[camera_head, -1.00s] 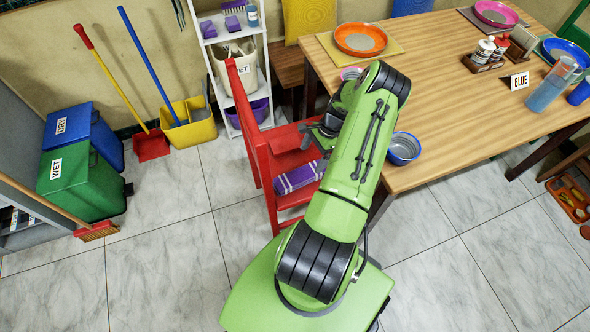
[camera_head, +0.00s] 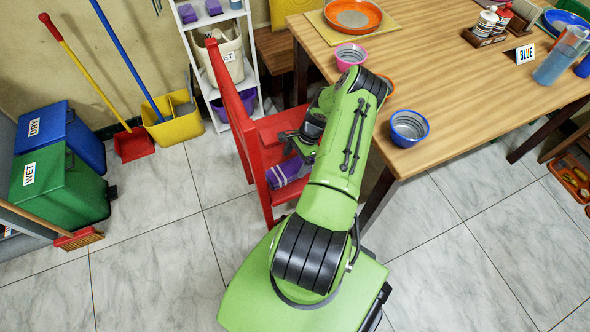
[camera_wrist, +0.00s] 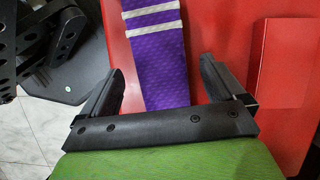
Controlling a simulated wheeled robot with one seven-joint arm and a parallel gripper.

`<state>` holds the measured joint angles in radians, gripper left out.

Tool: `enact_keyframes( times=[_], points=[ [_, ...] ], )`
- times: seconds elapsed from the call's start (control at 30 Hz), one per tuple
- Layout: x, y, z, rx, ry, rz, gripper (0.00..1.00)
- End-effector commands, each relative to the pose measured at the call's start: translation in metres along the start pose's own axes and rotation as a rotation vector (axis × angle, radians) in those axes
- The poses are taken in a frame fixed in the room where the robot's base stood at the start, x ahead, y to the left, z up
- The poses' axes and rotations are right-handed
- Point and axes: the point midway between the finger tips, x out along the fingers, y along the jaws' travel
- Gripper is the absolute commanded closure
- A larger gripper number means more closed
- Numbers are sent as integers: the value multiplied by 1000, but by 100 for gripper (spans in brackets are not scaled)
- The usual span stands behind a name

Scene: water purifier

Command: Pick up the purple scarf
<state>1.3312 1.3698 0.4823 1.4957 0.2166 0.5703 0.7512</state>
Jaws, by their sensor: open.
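The purple scarf (camera_head: 284,172), folded, with white stripes at one end, lies on the seat of the red chair (camera_head: 238,112). In the wrist view the scarf (camera_wrist: 156,60) runs up the middle of the picture, its striped end toward the top. My gripper (camera_head: 290,140) is over the chair, just beyond the scarf in the head view. In the wrist view my gripper (camera_wrist: 166,78) is open, with one finger on each side of the scarf and nothing held. My arm hides part of the scarf and seat in the head view. I cannot tell the gripper's height above the scarf.
The wooden table (camera_head: 440,70) stands right of the chair, with a blue bowl (camera_head: 409,127) near its edge. A white shelf (camera_head: 248,55) is behind the chair. Green (camera_head: 55,185) and blue (camera_head: 75,135) bins stand at the left.

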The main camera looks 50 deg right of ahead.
Motion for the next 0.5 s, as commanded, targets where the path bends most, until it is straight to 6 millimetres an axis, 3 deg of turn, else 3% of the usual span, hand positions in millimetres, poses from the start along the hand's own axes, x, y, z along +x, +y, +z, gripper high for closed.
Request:
enact_keyframes(
  times=[0.03, 0.13, 0.37, 0.5],
  points=[
    [16, 0, -2, -1, -3, 1, 4],
    [34, 0, -2, 0, -3, 2, 4],
    [37, -1, -1, 0, 0, 0, 4],
    [37, -1, -1, 0, 0, 0, 24]
  ],
)
